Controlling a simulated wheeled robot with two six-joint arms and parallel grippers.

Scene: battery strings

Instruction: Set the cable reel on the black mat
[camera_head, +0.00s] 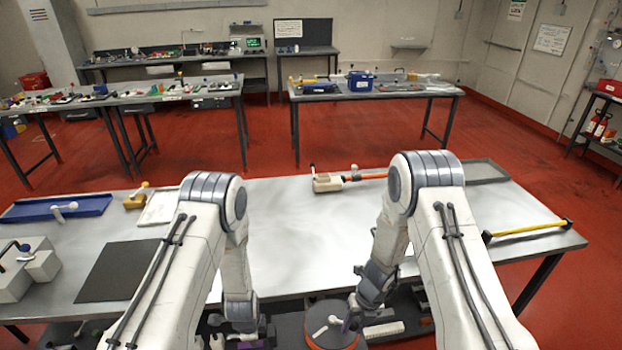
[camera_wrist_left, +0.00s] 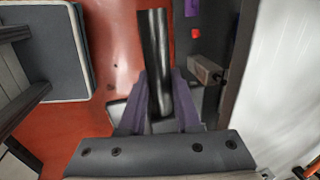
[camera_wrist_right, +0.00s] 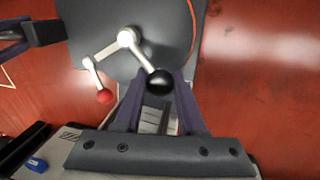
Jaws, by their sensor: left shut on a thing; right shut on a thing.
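The cable reel (camera_head: 316,345) is a dark drum with an orange rim and a white crank, low at the table's near edge. My right gripper (camera_head: 352,318) is beside it. In the right wrist view, the reel's grey face (camera_wrist_right: 100,20) has white crank arms with a red ball and a black ball. My right gripper (camera_wrist_right: 160,90) is shut at the black ball. My left gripper (camera_head: 243,330) is low at the near edge; in its wrist view the fingers (camera_wrist_left: 160,100) are shut on a black bar (camera_wrist_left: 153,50). The black mat (camera_head: 118,270) lies bare on the table's left.
White blocks (camera_head: 30,270) stand left of the mat. A blue tray (camera_head: 55,208), a yellow-brown item (camera_head: 136,201) and a beige tool (camera_head: 328,183) lie along the back. A yellow bar (camera_head: 530,228) lies at right. The table's middle is clear. My left arm overlaps the mat's right side.

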